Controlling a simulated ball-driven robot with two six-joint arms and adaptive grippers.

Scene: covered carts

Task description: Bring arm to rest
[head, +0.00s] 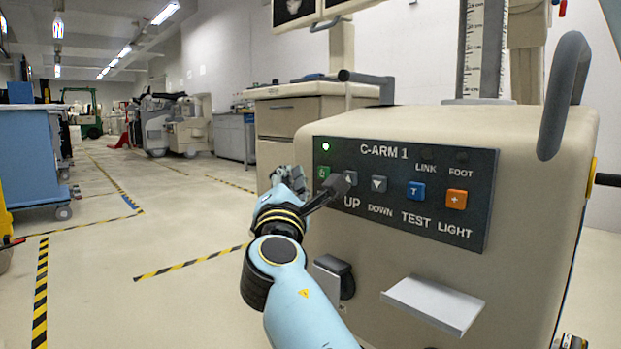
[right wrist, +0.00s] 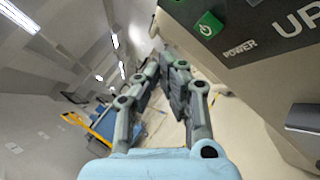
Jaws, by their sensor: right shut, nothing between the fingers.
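My right arm, light blue with dark joints, reaches up from the bottom middle of the head view. Its gripper (head: 288,176) is shut and empty, just left of the control panel (head: 405,190) marked C-ARM 1. In the right wrist view the gripper fingers (right wrist: 168,62) come together with nothing between them. The green power button (right wrist: 207,25) is to their right, apart from them. A dark part by my wrist hides some of the panel near UP. My left gripper is not in view.
The beige C-arm cabinet (head: 400,273) fills the right side, with a grey handle (head: 565,95) and a small shelf (head: 433,304) sticking out. A blue cart (head: 27,155) stands at the left. The floor (head: 190,305) between them is open, with striped tape.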

